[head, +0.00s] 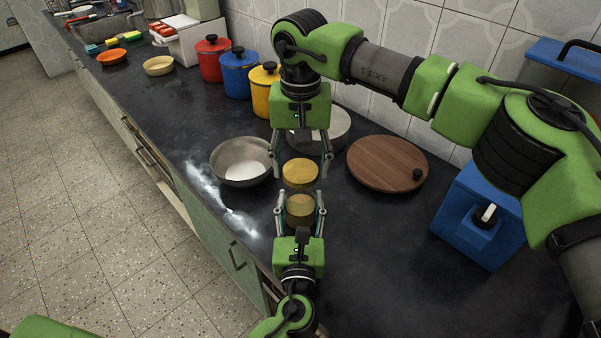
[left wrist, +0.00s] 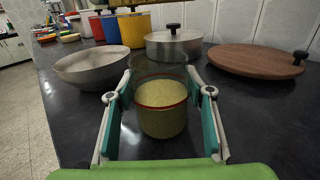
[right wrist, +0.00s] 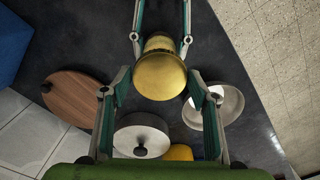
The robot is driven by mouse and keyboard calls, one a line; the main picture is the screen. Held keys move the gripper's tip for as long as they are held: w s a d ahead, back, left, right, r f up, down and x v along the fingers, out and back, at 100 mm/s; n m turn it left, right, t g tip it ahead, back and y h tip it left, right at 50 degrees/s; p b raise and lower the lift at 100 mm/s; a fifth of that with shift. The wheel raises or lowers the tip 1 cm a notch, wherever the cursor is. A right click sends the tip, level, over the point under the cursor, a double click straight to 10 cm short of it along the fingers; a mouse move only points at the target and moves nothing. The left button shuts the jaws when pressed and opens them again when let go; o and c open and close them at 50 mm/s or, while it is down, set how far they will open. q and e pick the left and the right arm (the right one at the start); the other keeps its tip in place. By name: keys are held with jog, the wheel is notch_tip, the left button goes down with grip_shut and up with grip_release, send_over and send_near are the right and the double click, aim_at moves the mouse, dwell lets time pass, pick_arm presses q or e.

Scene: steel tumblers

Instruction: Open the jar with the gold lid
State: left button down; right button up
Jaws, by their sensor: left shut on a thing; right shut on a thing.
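The glass jar (head: 300,212) stands upright on the dark counter, with yellowish contents inside. In the left wrist view the jar (left wrist: 162,115) shows a red ring around it and a clear upper part with no lid on it. My left gripper (head: 300,213) is shut on the jar's sides. The gold lid (head: 300,174) is apart from the jar, above it. My right gripper (head: 301,172) comes down from above and is shut on the lid, which looks large and round in the right wrist view (right wrist: 160,76).
A steel bowl (head: 230,172) stands left of the lid. A lidded steel pot (head: 338,130) and a round wooden board (head: 380,165) are behind. Red, blue and yellow canisters (head: 238,75) line the wall. A blue container (head: 478,222) stands right. The front right counter is clear.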

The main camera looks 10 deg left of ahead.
pick_arm(q)
jog(key=c, duration=1)
grip_release()
jog(key=shift+o, duration=0.2)
